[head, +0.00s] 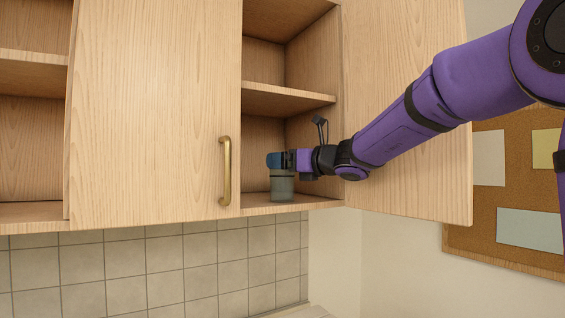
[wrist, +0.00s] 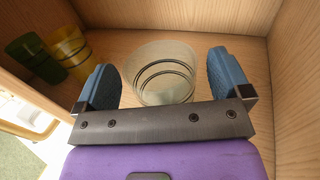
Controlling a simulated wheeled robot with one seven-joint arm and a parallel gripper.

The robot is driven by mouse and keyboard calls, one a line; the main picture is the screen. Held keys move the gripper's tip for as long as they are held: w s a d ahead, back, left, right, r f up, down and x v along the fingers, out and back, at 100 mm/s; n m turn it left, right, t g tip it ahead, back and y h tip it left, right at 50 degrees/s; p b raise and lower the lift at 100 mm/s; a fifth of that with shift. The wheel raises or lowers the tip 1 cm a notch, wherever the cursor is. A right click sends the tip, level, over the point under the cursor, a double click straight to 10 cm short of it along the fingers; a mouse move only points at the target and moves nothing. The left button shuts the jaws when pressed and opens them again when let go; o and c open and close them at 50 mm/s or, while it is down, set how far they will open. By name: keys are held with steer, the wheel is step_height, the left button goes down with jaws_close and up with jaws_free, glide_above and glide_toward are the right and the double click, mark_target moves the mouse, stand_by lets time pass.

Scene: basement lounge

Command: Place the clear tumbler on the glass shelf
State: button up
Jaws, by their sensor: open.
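The clear tumbler (head: 283,187) stands upright on the bottom board of the open cabinet section in the head view. In the wrist view the clear tumbler (wrist: 163,75) shows dark rings and stands between the two blue fingers. My gripper (head: 276,161) reaches in from the right at the tumbler's upper part. In the wrist view my gripper (wrist: 162,66) is open, with a finger on each side of the tumbler and a small gap at the right. The tumbler's lower part is partly hidden there by the gripper body.
A green cup (wrist: 36,58) and a yellow cup (wrist: 68,48) stand to the left on the same wooden board. A middle shelf (head: 285,99) lies above my gripper. The open cabinet door (head: 420,190) is at the right, and a shut door (head: 155,110) at the left.

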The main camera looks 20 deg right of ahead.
steer(key=v, duration=0.6)
steer(key=s+a+f+n+g+h, duration=0.1)
steer(key=s+a+f+n+g, duration=0.2)
steer(key=s+f+n, duration=0.35)
steer(key=s+a+f+n+g+h, duration=0.1)
steer(key=s+a+f+n+g, duration=0.25)
steer(key=s+n, duration=0.55)
steer(key=s+d+f+n+g+h, duration=0.1)
steer(key=s+d+f+n+h, duration=0.3)
steer(key=s+f+n, duration=0.2)
steer(key=s+d+f+n+g+h, duration=0.2)
steer(key=s+d+f+n+h, duration=0.2)
steer(key=s, duration=0.7)
step_height(320, 180, down, 2)
steer(key=d+n, duration=0.1)
steer(key=n, duration=0.2)
steer(key=shift+f+n, duration=0.25)
steer(key=shift+n, duration=0.1)
steer(key=shift+s+d+r, duration=0.1)
steer(key=shift+d, duration=0.05)
